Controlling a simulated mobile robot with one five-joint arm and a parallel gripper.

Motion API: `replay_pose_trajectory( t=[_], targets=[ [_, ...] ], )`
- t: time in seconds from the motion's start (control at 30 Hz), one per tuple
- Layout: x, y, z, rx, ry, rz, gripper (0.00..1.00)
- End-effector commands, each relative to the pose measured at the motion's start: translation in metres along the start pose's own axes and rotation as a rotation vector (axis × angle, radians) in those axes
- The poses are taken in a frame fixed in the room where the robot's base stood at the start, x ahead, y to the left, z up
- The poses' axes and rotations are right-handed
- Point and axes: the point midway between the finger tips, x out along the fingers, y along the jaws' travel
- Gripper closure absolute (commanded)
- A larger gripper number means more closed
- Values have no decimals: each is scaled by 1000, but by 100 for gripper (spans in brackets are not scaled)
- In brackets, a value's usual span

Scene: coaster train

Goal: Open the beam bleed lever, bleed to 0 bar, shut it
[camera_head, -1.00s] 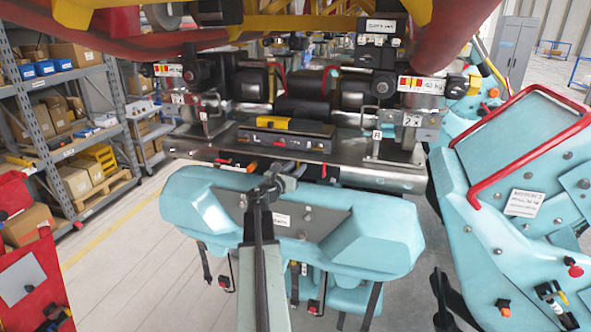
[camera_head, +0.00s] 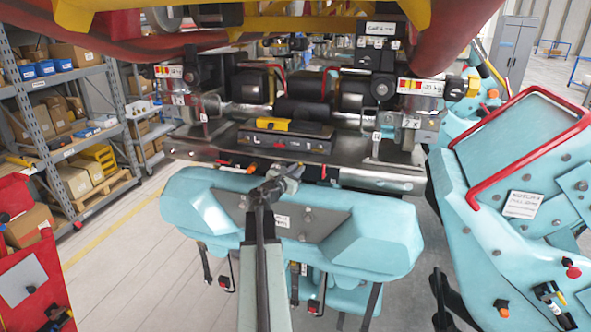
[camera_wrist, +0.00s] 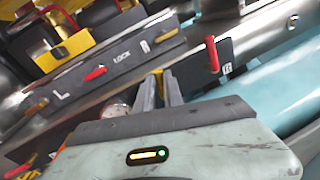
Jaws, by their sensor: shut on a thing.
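My gripper (camera_head: 296,170) is at the front edge of the metal beam (camera_head: 215,152), above the teal seat unit. In the wrist view its two dark fingers (camera_wrist: 166,88) are close together, with a small yellow piece (camera_wrist: 158,74) showing between their tips. I cannot tell for certain whether this piece is the bleed lever; the fingers hide most of it. A dark panel (camera_wrist: 124,62) marked L, LOCK and R lies just behind the fingers, with a red handle (camera_wrist: 96,73). A red upright lever (camera_wrist: 212,55) stands to the right, apart from the fingers. No pressure reading is legible.
The teal seat unit (camera_head: 385,240) lies below my arm. A teal seat with a red bar (camera_head: 478,190) stands close on the right. Red and yellow structure (camera_head: 290,25) hangs overhead. Shelving (camera_head: 60,120) and a red cart (camera_head: 25,280) are at left, with open floor between.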

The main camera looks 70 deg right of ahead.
Motion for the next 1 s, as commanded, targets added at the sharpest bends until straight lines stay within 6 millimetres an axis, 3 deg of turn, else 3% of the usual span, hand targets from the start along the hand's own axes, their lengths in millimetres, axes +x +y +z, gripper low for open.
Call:
replay_pose_trajectory(
  t=[1.0],
  targets=[
    [6, -29, -10, 939, 185, -2, 100]
  ],
)
